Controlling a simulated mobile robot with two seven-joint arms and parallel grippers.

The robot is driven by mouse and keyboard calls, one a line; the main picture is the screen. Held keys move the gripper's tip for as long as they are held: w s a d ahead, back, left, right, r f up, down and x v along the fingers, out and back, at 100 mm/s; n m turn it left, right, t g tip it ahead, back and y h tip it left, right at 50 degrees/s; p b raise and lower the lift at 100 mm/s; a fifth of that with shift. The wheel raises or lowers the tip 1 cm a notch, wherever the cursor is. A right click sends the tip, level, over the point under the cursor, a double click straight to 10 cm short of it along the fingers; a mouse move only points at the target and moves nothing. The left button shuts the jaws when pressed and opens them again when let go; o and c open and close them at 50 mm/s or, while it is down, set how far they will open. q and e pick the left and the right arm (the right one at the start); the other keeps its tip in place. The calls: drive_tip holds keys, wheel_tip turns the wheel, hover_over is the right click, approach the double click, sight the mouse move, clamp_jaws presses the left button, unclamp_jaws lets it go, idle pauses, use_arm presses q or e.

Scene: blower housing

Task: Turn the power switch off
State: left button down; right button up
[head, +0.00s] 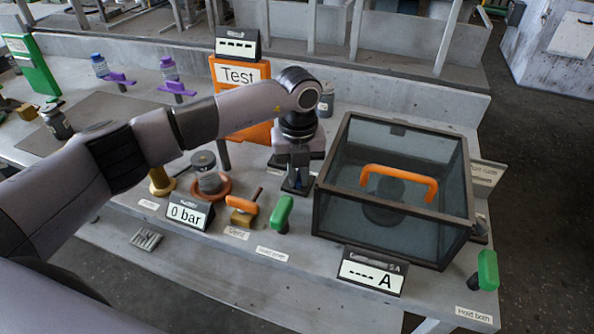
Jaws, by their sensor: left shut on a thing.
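My left gripper (298,181) points down behind the orange and green handles, left of the glass-sided box. My right gripper is not in view.
The glass-sided box (330,212) with an orange handle (400,177) stands close on the right. In front are a "0 bar" display (187,213), an orange lever (242,206), green handles (283,212) and an "A" display (371,272). An orange Test board (240,73) stands behind.

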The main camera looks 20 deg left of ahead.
sight(298, 177)
use_arm(q)
drive_tip(key=shift+w+r+n, duration=0.1)
drive_tip(key=shift+w+n, duration=0.05)
drive_tip(key=shift+n, duration=0.35)
drive_tip(key=c, duration=1.1)
unclamp_jaws()
drive_tip(key=shift+c, duration=0.2)
drive_tip(key=shift+r, duration=3.55)
